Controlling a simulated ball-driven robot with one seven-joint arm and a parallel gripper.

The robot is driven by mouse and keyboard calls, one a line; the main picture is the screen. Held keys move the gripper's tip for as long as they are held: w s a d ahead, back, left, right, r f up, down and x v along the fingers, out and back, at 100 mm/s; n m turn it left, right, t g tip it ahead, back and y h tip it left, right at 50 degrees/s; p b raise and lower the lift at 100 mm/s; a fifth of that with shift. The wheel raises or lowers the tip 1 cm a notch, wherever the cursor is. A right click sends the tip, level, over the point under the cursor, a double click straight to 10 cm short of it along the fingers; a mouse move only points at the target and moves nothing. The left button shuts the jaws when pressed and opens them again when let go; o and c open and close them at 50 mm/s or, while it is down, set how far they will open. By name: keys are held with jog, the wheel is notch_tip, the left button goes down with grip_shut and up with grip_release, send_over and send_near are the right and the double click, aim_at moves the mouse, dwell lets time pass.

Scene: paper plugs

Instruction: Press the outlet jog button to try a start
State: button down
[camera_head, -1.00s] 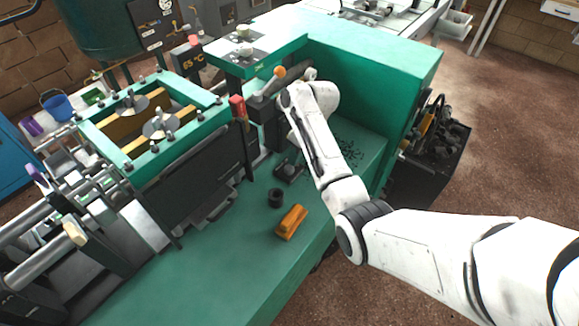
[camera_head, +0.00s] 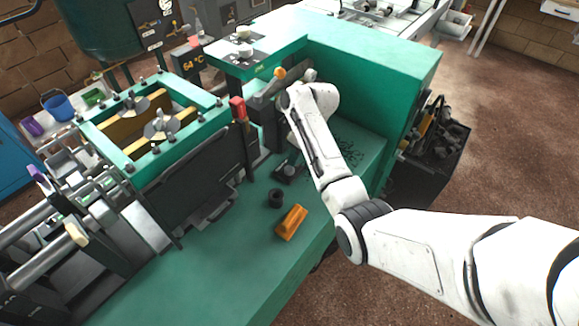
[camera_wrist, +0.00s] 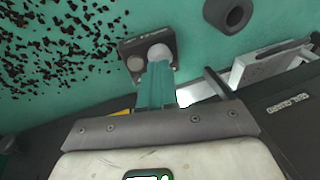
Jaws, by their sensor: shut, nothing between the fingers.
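A small dark button box (camera_head: 285,174) sits on the green machine deck, left of my forearm in the head view. In the wrist view, the box (camera_wrist: 128,47) carries two round buttons: a pale grey one (camera_wrist: 158,51) and a beige one (camera_wrist: 136,63). I cannot read its labels. My gripper (camera_wrist: 157,64) is shut and empty, its teal fingers pointing at the box. The fingertips overlap the lower edge of the grey button in the picture; I cannot tell whether they touch it. In the head view I cannot make out the gripper.
A black ring (camera_head: 275,198) and an orange block (camera_head: 291,222) lie on the deck. Dark crumbs (camera_wrist: 50,45) cover part of the deck beside the box. A lever with an orange knob (camera_head: 280,73) and a red-handled post (camera_head: 238,110) rise behind.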

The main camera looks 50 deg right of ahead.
jog(key=shift+f, duration=1)
dwell(0.8)
jog(key=shift+r+p, duration=0.85)
jog(key=shift+r, duration=0.2)
jog(key=shift+r, duration=0.1)
notch_tip(320, 180, up, 3)
jog(key=p, duration=0.3)
